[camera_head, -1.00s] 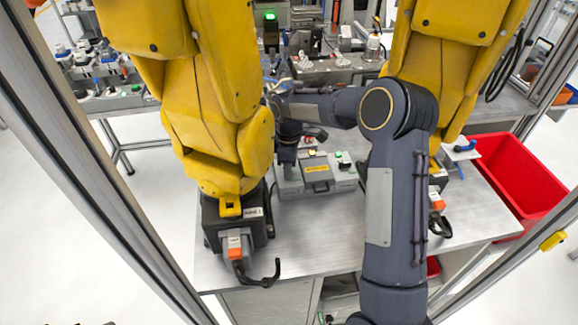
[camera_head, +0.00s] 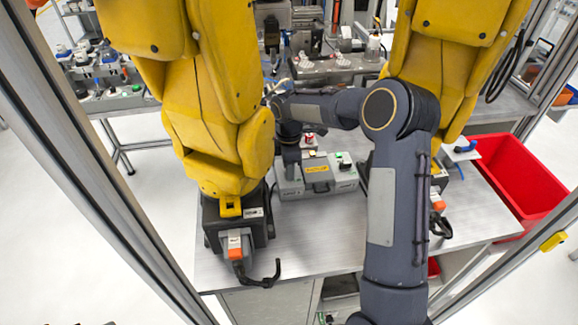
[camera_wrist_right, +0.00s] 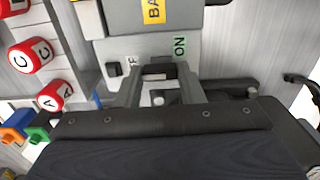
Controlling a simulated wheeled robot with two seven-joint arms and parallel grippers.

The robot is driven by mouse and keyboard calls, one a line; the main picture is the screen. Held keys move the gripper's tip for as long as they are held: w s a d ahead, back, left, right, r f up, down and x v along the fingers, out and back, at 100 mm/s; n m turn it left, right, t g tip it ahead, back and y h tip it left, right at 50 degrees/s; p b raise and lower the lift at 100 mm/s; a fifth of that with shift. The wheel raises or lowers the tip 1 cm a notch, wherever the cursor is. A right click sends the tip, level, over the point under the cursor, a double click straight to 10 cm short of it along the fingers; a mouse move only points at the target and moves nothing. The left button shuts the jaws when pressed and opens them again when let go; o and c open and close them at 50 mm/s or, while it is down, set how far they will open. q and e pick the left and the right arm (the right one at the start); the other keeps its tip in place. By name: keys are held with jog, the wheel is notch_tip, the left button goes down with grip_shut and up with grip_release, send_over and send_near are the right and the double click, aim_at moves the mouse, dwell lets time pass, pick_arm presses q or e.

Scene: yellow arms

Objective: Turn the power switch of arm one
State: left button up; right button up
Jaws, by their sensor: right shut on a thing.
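A grey control box (camera_head: 330,182) with a yellow label stands on the table between the two yellow arms, beside the left yellow arm (camera_head: 215,110). My right gripper (camera_head: 290,160) is over the box's left part, its fingertips hard to see in the head view. In the right wrist view the gripper (camera_wrist_right: 159,72) is shut on a small dark switch (camera_wrist_right: 158,70) on the box's grey face. The switch lies between an "ON" mark (camera_wrist_right: 180,46) and a partly hidden mark ending in "F" (camera_wrist_right: 132,57). Its exact setting is unclear. My left gripper is not in view.
Red-and-white lettered pieces (camera_wrist_right: 32,55) lie near the box in the wrist view. A second yellow arm (camera_head: 440,70) stands at right, with a red bin (camera_head: 520,185) beyond it. The table's front part (camera_head: 310,245) is clear.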

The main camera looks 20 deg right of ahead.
jog(key=shift+r, duration=0.1)
jog(key=o, duration=0.7)
notch_tip(320, 180, up, 7)
jog(key=shift+f+b, duration=0.15)
jog(key=shift+b, duration=0.4)
jog(key=shift+r, duration=0.55)
